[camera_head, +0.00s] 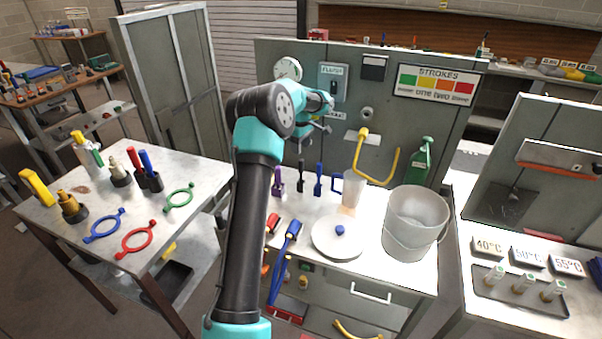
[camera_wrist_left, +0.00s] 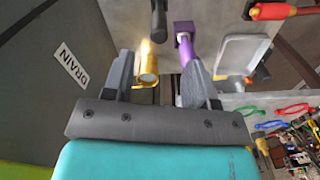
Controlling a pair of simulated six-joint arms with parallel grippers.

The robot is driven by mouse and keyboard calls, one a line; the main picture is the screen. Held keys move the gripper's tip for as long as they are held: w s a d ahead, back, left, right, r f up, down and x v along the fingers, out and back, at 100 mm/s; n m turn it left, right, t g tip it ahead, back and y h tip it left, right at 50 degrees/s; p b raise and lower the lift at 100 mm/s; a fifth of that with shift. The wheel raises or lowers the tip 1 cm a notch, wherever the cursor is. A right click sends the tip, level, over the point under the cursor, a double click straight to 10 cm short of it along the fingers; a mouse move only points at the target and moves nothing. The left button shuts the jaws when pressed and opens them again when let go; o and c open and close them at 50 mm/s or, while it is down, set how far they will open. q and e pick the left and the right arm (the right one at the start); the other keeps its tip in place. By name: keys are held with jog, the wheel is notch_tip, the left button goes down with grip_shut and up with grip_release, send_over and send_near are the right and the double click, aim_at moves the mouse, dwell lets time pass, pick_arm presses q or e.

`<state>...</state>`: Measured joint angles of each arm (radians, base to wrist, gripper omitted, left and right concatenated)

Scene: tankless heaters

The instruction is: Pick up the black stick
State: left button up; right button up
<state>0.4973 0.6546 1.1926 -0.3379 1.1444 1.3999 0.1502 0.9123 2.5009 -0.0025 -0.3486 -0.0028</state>
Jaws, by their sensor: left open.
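A short black stick (camera_head: 300,183) stands upright on the white bench top, between a purple stick (camera_head: 278,183) and a blue stick (camera_head: 318,180). A dark rod, probably the black stick (camera_wrist_left: 158,20), shows at the top of the left wrist view, beyond the fingers. My left gripper (camera_head: 312,135) is open and empty, above and behind the stick, near the grey panel. In the wrist view its two fingers (camera_wrist_left: 157,75) are spread apart. A brass cylinder (camera_wrist_left: 148,65) and the purple stick (camera_wrist_left: 188,50) appear beyond them, apparently not held. My right gripper is out of view.
A white plate (camera_head: 325,246) with a blue knob and a grey bucket (camera_head: 415,222) stand right of the sticks. A yellow bent pipe (camera_head: 374,165) juts from the panel (camera_head: 280,100). Blue and red-handled tools (camera_head: 290,232) lie at the bench's front left.

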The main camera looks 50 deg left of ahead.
pick_arm(q)
send_over(301, 172)
jog(key=f, duration=0.3)
jog(key=a+f, duration=0.1)
jog(key=f, duration=0.1)
jog(key=shift+w+f, duration=0.15)
jog(key=shift+w, duration=0.15)
jog(key=shift+f, duration=0.1)
jog(key=shift+f, duration=2.5)
jog(key=shift+d, duration=0.1)
jog(key=shift+c, duration=0.4)
grip_shut()
